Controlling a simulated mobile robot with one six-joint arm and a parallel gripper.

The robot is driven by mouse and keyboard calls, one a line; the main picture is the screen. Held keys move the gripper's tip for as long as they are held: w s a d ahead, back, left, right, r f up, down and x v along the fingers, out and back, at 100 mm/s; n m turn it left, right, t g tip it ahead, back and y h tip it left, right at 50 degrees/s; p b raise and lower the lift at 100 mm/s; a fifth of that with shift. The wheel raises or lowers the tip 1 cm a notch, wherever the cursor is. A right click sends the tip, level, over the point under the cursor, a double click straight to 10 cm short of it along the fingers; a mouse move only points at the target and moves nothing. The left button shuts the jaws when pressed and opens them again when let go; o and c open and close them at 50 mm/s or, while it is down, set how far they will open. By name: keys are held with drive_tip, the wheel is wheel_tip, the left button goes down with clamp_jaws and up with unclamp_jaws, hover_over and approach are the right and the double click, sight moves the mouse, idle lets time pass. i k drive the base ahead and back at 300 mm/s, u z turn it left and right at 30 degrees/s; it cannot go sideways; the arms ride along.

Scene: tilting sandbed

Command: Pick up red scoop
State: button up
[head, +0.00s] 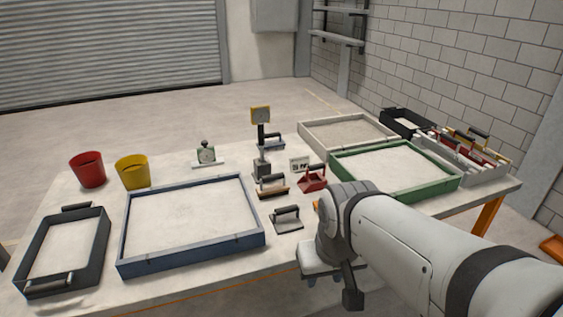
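A red scoop (312,179) with a dark handle sits on the table, between the blue-framed sandbed and the green-framed sandbed. It stands just above and left of my wrist in the picture and is not touched. My gripper (325,275) is low in the picture near the table's front edge, below the scoop. My own wrist largely hides its fingers, so its opening is unclear. More red pieces (470,151) lie in the grey rack at the right.
The blue-framed sandbed (194,258) is left, the green-framed sandbed (398,197) right. Close to the scoop are a wooden float (272,186), a grey trowel (287,219), a small sign (299,164) and a post with a yellow head (261,115). Red (88,170) and yellow (132,173) buckets stand far left.

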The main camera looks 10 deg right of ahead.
sight(314, 176)
drive_tip(key=z, duration=0.15)
drive_tip(key=i, duration=0.95)
drive_tip(key=u, duration=0.05)
